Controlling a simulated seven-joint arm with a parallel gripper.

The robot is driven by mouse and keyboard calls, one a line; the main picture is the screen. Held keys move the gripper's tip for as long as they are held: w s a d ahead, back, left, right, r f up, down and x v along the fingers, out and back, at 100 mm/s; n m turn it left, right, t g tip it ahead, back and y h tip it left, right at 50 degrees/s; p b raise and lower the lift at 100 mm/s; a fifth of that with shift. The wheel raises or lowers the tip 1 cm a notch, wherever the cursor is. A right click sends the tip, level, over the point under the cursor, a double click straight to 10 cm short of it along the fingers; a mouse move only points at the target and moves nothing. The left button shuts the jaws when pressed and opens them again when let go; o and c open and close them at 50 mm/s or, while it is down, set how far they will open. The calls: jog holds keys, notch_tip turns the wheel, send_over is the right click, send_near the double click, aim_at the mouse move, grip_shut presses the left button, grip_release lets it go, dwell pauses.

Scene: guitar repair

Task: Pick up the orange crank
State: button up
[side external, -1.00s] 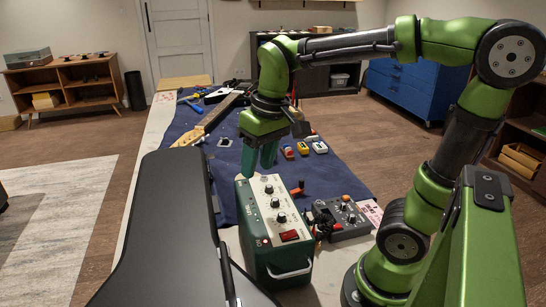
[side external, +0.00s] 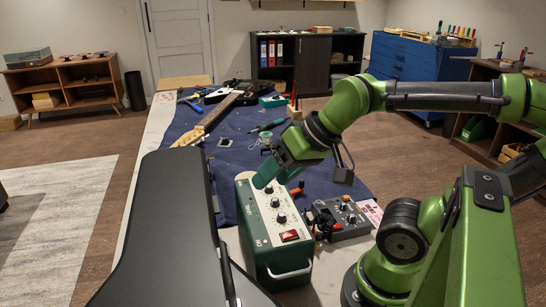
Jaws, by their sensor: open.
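The orange crank (side external: 298,188) shows as a small orange handle with a dark part, just right of the green-and-white control box (side external: 258,232). Its lower part is hard to make out. My gripper (side external: 272,178) is tilted down to the left, with its teal fingers near the top back of the box. It is left of the crank in the picture and apart from it. The fingers are open and hold nothing that I can see. I cannot tell whether a finger touches the box.
A grey box with knobs (side external: 349,221) stands right of the control box. A black case (side external: 160,235) fills the front left. A guitar (side external: 218,112), a green-handled tool (side external: 267,126) and a spool (side external: 265,144) lie farther back on the blue mat (side external: 232,165).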

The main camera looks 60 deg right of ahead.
jog(key=o, duration=0.6)
jog(key=shift+d, duration=0.1)
jog(key=w+d+f+m+g, duration=0.1)
jog(key=w+d, duration=0.1)
jog(key=d, duration=0.2)
jog(key=w+d+f+m+g+h, duration=0.1)
jog(key=w+d, duration=0.1)
jog(key=d, duration=0.2)
jog(key=w+d+f+g, duration=0.1)
jog(key=w+d, duration=0.1)
jog(key=d, duration=0.2)
jog(key=shift+m+h, duration=0.4)
jog(key=w+d+f+g, duration=0.2)
jog(key=d+f+g, duration=0.1)
jog(key=d, duration=0.8)
jog(key=n+g, duration=0.1)
jog(key=n, duration=0.1)
send_over(296, 191)
notch_tip(296, 191, down, 10)
jog(key=shift+f, duration=3)
